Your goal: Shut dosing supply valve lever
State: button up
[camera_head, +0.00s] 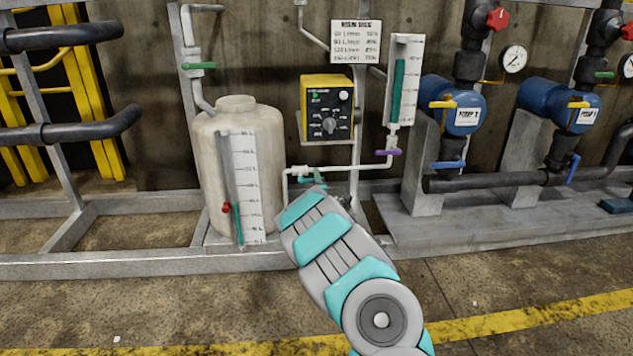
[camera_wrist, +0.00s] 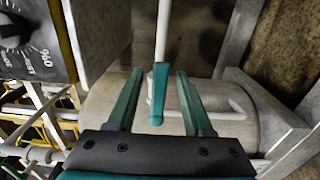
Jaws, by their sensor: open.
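In the wrist view, my gripper (camera_wrist: 160,76) is open, with its two green fingers on either side of a teal valve lever (camera_wrist: 158,90) on a white pipe (camera_wrist: 163,30). A gap shows on each side of the lever, and I cannot tell how far it lies between the fingers in depth. In the head view, a small teal piece (camera_head: 319,177) shows by the white pipe beside the tank, just beyond my arm's end; my arm hides most of the gripper there. I cannot tell whether this piece is the lever or a finger.
The white tank (camera_head: 215,150) with a scale stands left. A yellow-framed dosing controller (camera_head: 328,108) is above my gripper. A purple lever (camera_head: 388,152) sits under the level tube (camera_head: 404,80). A green lever (camera_head: 199,66) is above the tank. Blue pumps (camera_head: 455,104) stand right.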

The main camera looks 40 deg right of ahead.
grip_shut()
dwell(0.4)
dwell(1.1)
